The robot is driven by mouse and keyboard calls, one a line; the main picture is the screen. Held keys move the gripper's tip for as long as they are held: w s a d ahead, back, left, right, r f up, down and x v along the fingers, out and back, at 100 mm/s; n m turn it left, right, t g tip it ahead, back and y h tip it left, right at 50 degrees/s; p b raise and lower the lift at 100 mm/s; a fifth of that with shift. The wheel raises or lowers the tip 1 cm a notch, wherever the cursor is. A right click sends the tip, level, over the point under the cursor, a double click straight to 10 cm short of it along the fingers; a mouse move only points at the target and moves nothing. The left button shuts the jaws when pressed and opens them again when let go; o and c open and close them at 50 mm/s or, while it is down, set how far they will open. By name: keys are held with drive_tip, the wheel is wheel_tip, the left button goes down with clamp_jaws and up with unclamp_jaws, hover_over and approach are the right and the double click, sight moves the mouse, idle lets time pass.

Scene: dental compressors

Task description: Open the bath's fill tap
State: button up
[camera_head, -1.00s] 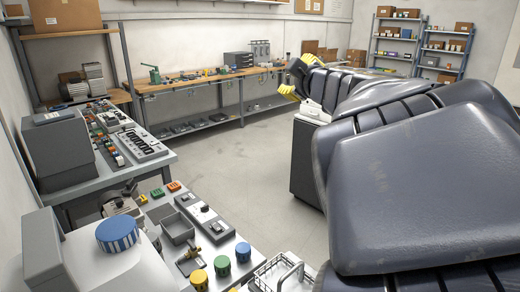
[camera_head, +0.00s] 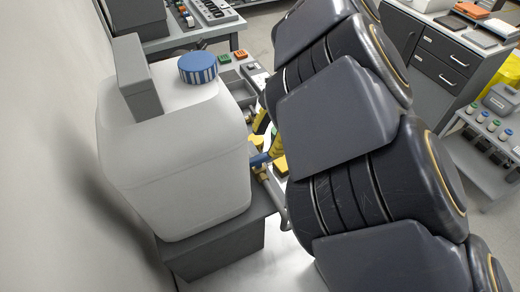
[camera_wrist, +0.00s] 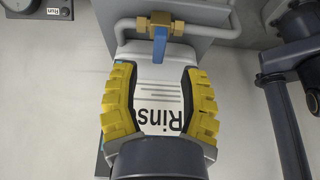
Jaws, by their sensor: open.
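The tap is a brass valve (camera_wrist: 153,19) with a blue lever (camera_wrist: 160,46), set in a pale pipe in the wrist view. The lever points down the picture, across the pipe's line. In the head view the blue lever (camera_head: 259,160) and brass body (camera_head: 262,174) show beside the white container, partly hidden by my arm. My gripper (camera_wrist: 157,68) is open, its yellow fingers apart and empty. The lever's free end appears between the fingertips in the wrist view; I cannot tell how far off it is in depth. The fingers also show in the head view (camera_head: 269,140).
A white container (camera_head: 175,150) with a blue cap (camera_head: 198,68) stands on a grey stand (camera_head: 215,250) by the wall. A white block labelled "Rins..." (camera_wrist: 160,92) lies behind my fingers. Drawers (camera_head: 440,60) stand at upper right.

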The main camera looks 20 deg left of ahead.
sight(258, 158)
drive_tip(key=shift+x, duration=2.3)
clamp_jaws()
